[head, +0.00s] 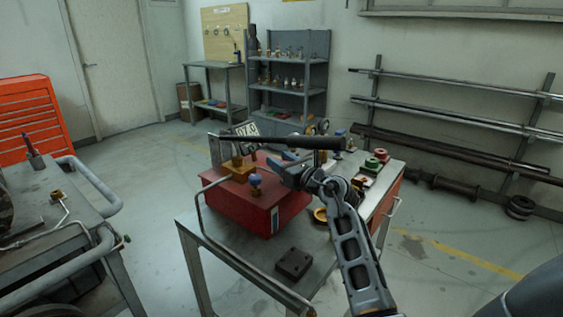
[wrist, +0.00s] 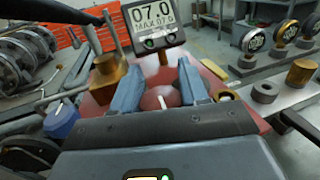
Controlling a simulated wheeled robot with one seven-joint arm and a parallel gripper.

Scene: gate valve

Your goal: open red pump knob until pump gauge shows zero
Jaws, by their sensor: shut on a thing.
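The red pump (head: 270,218) is a red box on a metal table. In the wrist view, my gripper (wrist: 160,84) has its two blue fingers on either side of the round red knob (wrist: 160,100) and is shut on it. A white mark shows on the knob. The digital pump gauge (wrist: 155,25) reads 07.0, with a MAX line of about 07.0 below. In the head view, my gripper (head: 289,167) is at the pump's right side, and the red knob is hidden there.
A long black lever (head: 280,142) passes over the pump close to my gripper. A dark block (head: 293,263) lies on the table (head: 243,264) in front. Several fittings stand behind on the right.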

